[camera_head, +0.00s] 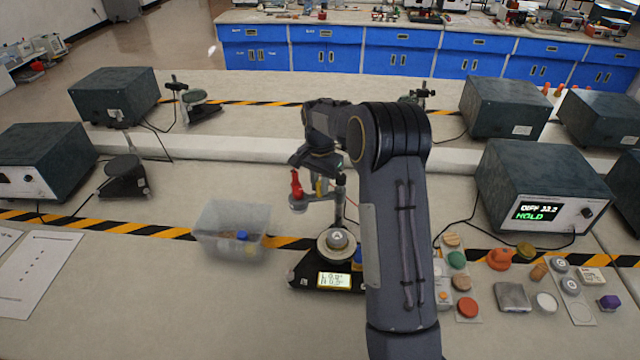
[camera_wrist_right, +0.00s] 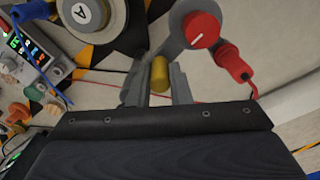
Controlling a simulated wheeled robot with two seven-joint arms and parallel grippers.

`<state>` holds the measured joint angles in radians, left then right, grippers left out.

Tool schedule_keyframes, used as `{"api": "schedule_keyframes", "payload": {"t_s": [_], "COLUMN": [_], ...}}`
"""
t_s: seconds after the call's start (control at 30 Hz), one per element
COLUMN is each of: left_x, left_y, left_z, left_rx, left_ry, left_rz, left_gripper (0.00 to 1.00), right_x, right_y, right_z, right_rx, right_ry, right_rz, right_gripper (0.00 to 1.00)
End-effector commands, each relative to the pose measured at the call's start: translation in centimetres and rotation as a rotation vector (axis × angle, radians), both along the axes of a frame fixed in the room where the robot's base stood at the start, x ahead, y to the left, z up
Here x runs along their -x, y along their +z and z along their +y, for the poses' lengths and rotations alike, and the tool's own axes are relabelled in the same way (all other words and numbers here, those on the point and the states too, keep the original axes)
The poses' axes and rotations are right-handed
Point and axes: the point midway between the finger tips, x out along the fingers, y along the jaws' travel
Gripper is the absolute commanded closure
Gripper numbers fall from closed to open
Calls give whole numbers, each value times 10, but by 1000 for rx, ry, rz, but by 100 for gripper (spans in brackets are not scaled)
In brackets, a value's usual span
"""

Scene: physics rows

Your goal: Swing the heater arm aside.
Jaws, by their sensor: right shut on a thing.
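The heater arm (camera_head: 322,199) is a grey arm on a thin upright post, above the black balance (camera_head: 308,270). It carries a red knob (camera_wrist_right: 201,29) and a red plug (camera_wrist_right: 233,65) with a red lead. A yellow peg (camera_wrist_right: 160,75) stands up from it and also shows in the head view (camera_head: 319,187). My right gripper (camera_wrist_right: 158,84) is shut on the yellow peg, with a grey finger on each side. A round weight marked A (camera_head: 337,239) sits on the balance pan. My left gripper is in neither view. My right arm hides part of the post and balance.
A clear bin (camera_head: 230,230) with small things inside stands left of the balance. At right are a dark instrument box (camera_head: 545,185) reading HOLD and several knobs and plugs. A printed sheet (camera_head: 38,270) lies at left. The front bench is clear between sheet and bin.

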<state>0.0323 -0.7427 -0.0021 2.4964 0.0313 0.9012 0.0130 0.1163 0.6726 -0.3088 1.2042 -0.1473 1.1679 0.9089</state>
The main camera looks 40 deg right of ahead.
Motion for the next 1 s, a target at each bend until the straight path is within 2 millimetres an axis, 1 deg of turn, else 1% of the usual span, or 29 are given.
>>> {"api": "schedule_keyframes", "payload": {"t_s": [0.67,0.7,0.8,0.83,1.0], "left_x": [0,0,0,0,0], "left_y": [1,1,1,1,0], "left_z": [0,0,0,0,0], "left_rx": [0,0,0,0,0], "left_ry": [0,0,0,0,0], "left_rz": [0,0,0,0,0], "left_gripper": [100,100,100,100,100], "right_x": [-2,-2,-2,-2,-1], "right_y": [1,1,1,1,1], "right_z": [-1,-1,-1,-1,0], "right_rx": [1,2,1,1,0], "right_ry": [-32,-32,-31,-31,-30], "right_rz": [-7,-7,-6,-5,-2], "right_gripper": [100,77,64,60,60]}}
